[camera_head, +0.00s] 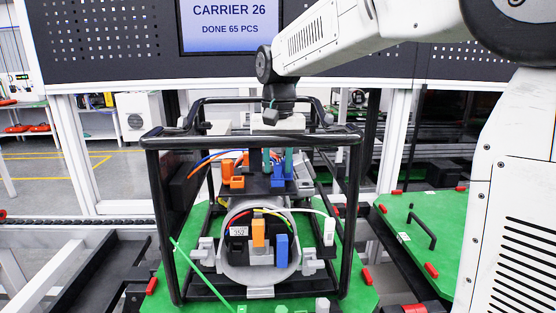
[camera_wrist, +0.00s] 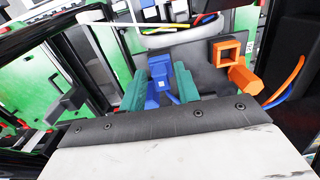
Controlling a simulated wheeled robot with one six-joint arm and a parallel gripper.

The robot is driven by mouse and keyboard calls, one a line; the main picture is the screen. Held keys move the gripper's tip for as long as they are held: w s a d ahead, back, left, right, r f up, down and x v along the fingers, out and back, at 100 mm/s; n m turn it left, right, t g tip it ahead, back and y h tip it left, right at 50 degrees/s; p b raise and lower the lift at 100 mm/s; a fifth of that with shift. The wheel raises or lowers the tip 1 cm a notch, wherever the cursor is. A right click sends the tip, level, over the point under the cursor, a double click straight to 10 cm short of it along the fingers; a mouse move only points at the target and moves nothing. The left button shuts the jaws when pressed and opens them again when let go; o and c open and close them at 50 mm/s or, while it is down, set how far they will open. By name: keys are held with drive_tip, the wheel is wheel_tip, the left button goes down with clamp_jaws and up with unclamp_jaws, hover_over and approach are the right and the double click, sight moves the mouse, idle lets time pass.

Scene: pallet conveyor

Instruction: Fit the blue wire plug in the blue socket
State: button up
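My gripper (camera_wrist: 162,88) points down over the dark plate in the middle of the frame. In the head view its teal fingers (camera_head: 278,162) are apart, with blue parts close below and between them. In the wrist view the blue socket (camera_wrist: 159,68) shows between the fingers. A slanted blue piece (camera_wrist: 187,83), seemingly the blue wire plug, lies by the right finger. The fingers are spread and I see no firm grip on it. The finger tips and the lower part of the plug are partly hidden, and its wire is not clear.
An orange socket (camera_wrist: 226,49) and an orange wire plug (camera_wrist: 243,74) sit beside the gripper. The black tube frame (camera_head: 157,215) surrounds the plate. Below are a grey round housing (camera_head: 262,274), coloured wires and green pallets (camera_head: 415,225).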

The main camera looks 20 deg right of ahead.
drive_tip(key=shift+o, duration=0.4)
drive_tip(key=shift+r, duration=0.1)
wheel_tip(320, 180, up, 8)
drive_tip(key=shift+f, duration=0.15)
drive_tip(key=s+d+r+m+t, duration=0.1)
drive_tip(key=s+d+r, duration=0.15)
drive_tip(key=s, duration=0.55)
drive_tip(key=s+d+r, duration=0.2)
drive_tip(key=s+r, duration=0.2)
drive_tip(key=s, duration=0.4)
drive_tip(key=s+f+n, duration=0.1)
drive_tip(key=s+f, duration=0.3)
drive_tip(key=f, duration=0.3)
drive_tip(key=s+f+n, duration=0.2)
drive_tip(key=s+f, duration=0.3)
drive_tip(key=f, duration=0.2)
drive_tip(key=s+a+f+n, duration=0.1)
drive_tip(key=s+f, duration=0.3)
drive_tip(key=f, duration=0.4)
drive_tip(key=shift+s+n+t, duration=0.15)
drive_tip(key=shift+n+t, duration=0.15)
drive_tip(key=shift+o, duration=0.4)
drive_tip(key=shift+f, duration=0.1)
